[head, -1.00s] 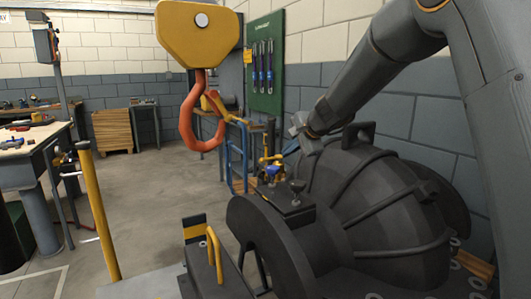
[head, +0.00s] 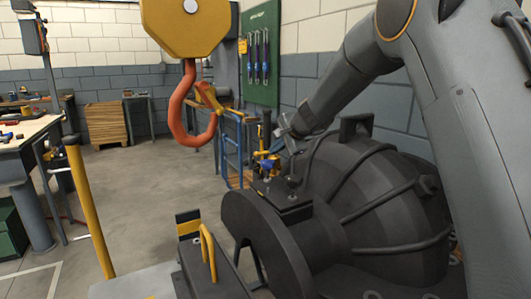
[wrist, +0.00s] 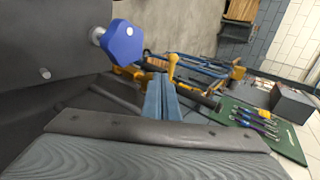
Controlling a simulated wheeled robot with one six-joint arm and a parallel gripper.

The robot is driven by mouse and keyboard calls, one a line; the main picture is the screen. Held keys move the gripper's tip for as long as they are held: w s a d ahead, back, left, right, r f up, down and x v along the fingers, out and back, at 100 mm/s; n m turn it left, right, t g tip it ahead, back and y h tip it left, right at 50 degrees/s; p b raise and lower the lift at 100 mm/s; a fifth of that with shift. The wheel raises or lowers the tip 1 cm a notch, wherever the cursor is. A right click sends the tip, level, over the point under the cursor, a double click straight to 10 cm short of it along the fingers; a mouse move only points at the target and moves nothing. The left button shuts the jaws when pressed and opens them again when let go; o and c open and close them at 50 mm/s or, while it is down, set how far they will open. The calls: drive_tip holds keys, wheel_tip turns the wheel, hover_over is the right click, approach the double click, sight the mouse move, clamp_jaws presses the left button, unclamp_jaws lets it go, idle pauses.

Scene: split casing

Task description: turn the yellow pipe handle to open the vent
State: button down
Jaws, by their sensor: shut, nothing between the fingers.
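The yellow pipe handle (head: 264,156) stands at the left end of the dark rounded casing (head: 350,200), near the middle of the head view. A blue knob (head: 271,165) is beside it, and shows larger in the wrist view (wrist: 122,42). My gripper (head: 284,136) is just right of the yellow pipe, above the casing. In the wrist view its fingers (wrist: 162,82) are together and empty, close to yellow pipework (wrist: 135,72). I cannot tell whether they touch it. The vent opening cannot be made out.
An orange hook (head: 190,115) hangs from a yellow block left of my arm. A yellow post (head: 88,210) and a workbench (head: 30,140) stand at the left. A blue rail (head: 232,160) is behind the casing.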

sight(266, 153)
drive_tip(key=w+r+p+x, duration=0.1)
drive_tip(key=x, duration=0.6)
drive_tip(key=shift+a, duration=0.4)
drive_tip(key=shift+w+r+p, duration=0.1)
drive_tip(key=shift+r+p, duration=0.05)
drive_tip(key=shift+p, duration=0.4)
drive_tip(key=shift+a+m+p, duration=0.15)
drive_tip(key=shift+m+p, duration=0.15)
